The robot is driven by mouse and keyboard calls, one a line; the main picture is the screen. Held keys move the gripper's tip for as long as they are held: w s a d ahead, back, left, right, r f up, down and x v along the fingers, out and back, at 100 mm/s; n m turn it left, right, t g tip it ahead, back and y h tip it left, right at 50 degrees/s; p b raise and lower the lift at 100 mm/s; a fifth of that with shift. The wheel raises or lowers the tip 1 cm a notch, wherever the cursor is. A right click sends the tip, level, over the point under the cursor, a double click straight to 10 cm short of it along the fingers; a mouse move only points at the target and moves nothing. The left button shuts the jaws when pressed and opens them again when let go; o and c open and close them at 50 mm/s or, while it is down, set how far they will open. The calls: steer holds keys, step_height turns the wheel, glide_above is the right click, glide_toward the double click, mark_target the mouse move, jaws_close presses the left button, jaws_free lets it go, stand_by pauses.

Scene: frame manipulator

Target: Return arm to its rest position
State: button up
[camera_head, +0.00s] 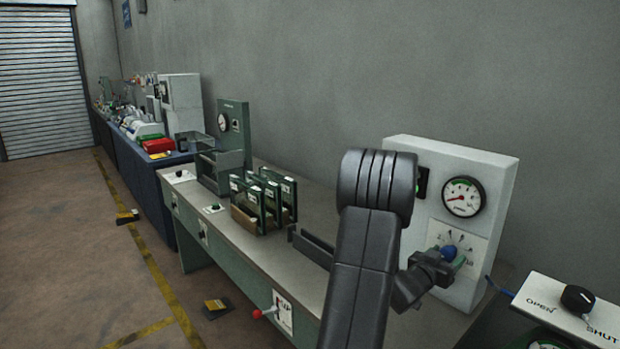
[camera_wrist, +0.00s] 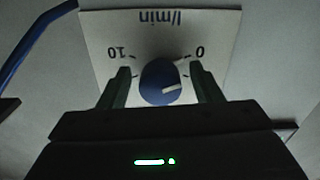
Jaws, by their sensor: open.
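My gripper (camera_wrist: 162,88) is at a blue knob (camera_wrist: 160,84) on a white dial plate marked l/min, 0 and 10. In the wrist view its two green fingers stand one on each side of the knob, with gaps between them and the knob. The fingers are open and hold nothing. My arm hides part of the panel and the bench.
A grey-topped bench (camera_head: 262,250) carries several green-framed plates (camera_head: 270,202) and a tall green panel (camera_head: 235,130) on the left. A sign with OPEN and SHUT and a black knob (camera_head: 577,299) stands at the lower right. The floor at left is mostly clear.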

steer(key=m+p, duration=0.2)
steer(key=m, duration=0.3)
steer(key=shift+w, duration=0.1)
stand_by(0.3)
steer(key=shift+a, duration=0.1)
